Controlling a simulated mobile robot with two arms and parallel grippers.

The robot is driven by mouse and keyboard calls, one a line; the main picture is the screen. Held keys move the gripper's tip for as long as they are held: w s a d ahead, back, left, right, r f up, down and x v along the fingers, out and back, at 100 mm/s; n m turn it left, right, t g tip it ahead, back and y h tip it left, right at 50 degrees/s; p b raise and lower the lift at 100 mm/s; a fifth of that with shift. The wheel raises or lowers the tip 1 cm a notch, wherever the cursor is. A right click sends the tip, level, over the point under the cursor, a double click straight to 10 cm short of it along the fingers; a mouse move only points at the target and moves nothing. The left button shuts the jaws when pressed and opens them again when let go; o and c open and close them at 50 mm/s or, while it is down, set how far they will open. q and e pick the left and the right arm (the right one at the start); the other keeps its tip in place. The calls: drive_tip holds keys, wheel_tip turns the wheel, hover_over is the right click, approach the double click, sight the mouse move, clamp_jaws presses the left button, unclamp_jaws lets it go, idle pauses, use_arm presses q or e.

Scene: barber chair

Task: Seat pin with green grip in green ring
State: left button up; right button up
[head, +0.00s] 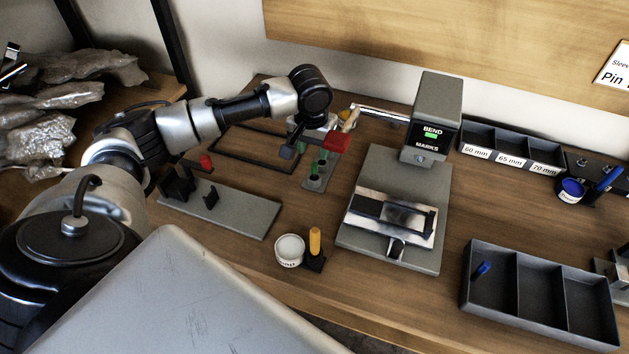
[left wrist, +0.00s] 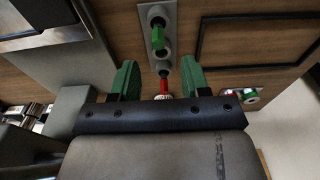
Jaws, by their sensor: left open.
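My left gripper (head: 318,146) hangs over a small grey plate (head: 315,183) at the back middle of the table. In the left wrist view its two green-faced fingers (left wrist: 159,80) are spread apart. A green grip (left wrist: 158,37) stands at a round socket of the plate, beyond the fingertips. A second round socket (left wrist: 163,54) is nearer the fingers. A red piece with a dark tip (left wrist: 163,85) shows between the fingers; I cannot tell whether it touches them. Which socket is the green ring is unclear. In the head view the gripper partly hides the plate. My right gripper is not seen.
A grey press with a "BEND MARKS" display (head: 431,118) stands right of the plate. A grey fixture (head: 222,208) lies to the left. A white jar (head: 289,250) and a yellow-handled tool (head: 315,242) stand in front. A divided tray (head: 535,290) is at the front right.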

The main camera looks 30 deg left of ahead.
sight(315, 164)
use_arm(q)
drive_tip(key=f, duration=0.8)
drive_tip(key=shift+w+p, duration=0.25)
drive_tip(key=shift+p, duration=0.15)
drive_tip(key=shift+r, duration=0.1)
clamp_jaws()
